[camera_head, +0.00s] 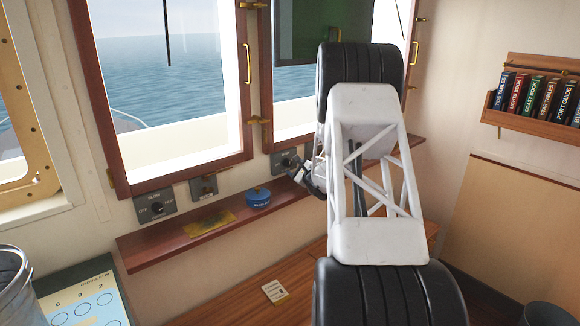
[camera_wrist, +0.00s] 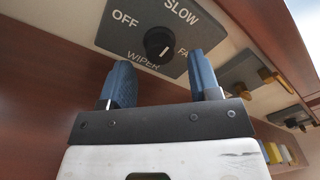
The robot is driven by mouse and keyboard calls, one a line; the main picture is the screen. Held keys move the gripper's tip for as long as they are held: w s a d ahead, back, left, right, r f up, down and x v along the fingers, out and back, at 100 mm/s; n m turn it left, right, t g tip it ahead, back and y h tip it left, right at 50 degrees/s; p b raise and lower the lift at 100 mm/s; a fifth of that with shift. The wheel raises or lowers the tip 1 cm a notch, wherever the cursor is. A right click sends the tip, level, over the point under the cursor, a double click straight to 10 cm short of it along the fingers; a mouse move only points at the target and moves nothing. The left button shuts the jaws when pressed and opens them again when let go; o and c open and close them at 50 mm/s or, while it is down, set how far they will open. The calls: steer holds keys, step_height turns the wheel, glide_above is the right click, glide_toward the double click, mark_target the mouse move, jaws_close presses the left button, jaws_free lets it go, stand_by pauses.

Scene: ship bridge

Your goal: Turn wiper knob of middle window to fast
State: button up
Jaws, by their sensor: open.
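In the wrist view a grey wiper panel (camera_wrist: 192,22) carries OFF, SLOW and a partly covered FAST label around a round black knob (camera_wrist: 158,44). A pale mark on the knob faces its lower right; its exact setting is hard to read. My gripper (camera_wrist: 164,80) is open, its two blue fingers apart just below the knob, with nothing between them. The right finger covers part of the FAST label. In the head view my gripper (camera_head: 300,180) is by the panel (camera_head: 284,162) under the right-hand wood-framed window (camera_head: 293,120), partly hidden by my arm.
Another wiper panel (camera_head: 156,204) and a brass-fitted plate (camera_head: 204,188) sit left of my gripper. A wooden shelf (camera_head: 150,250) below holds a blue tin (camera_head: 258,197) and a yellow cloth (camera_head: 209,223). A book rack (camera_head: 530,112) hangs at right.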

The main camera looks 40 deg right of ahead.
mark_target(290, 164)
steer(key=shift+w, duration=1.6)
steer(key=shift+c, duration=0.3)
steer(key=c, duration=0.9)
steer(key=shift+o, duration=0.2)
